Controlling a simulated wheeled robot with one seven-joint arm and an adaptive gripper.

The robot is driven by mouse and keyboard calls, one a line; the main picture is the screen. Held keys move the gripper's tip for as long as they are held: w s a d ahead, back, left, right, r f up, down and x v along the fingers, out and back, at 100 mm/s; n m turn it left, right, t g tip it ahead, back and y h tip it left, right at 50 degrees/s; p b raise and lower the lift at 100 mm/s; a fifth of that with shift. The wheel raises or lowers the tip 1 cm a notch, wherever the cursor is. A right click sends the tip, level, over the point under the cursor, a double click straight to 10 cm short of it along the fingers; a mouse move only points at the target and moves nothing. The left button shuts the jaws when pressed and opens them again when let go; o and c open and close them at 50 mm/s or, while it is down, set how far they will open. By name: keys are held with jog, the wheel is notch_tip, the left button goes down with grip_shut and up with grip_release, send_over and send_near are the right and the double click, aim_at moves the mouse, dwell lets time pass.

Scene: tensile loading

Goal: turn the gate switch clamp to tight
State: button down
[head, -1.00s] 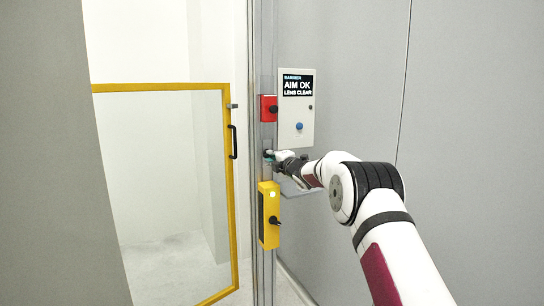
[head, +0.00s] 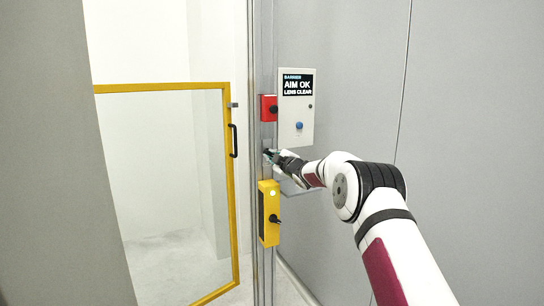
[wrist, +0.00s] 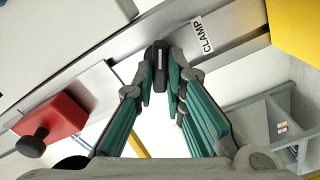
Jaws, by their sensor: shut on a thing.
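The gate switch clamp's dark handle (wrist: 154,54) shows in the wrist view between my fingertips, on a grey metal rail beside a white "CLAMP" label (wrist: 202,35). My gripper (wrist: 161,72) is shut on this handle, with its teal-padded fingers on both sides of it. In the head view my gripper (head: 270,155) is at the grey post, below the red box and above the yellow box. The clamp is too small and covered there to make out. I cannot read a tight mark in either view.
A red box (head: 269,108) with a black knob sits above my gripper, and a yellow switch box (head: 269,213) below it. A control panel (head: 297,125) reads "AIM OK, LENS CLEAR". The yellow-framed gate (head: 229,190) stands to the left.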

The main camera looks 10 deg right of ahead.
jog(key=shift+d+f, duration=0.1)
dwell(0.4)
jog(key=c, duration=1.6)
grip_release()
jog(key=shift+c, duration=0.2)
jog(key=shift+s, duration=0.15)
jog(key=v, duration=1.1)
jog(key=shift+s, duration=0.4)
jog(key=shift+d, duration=0.15)
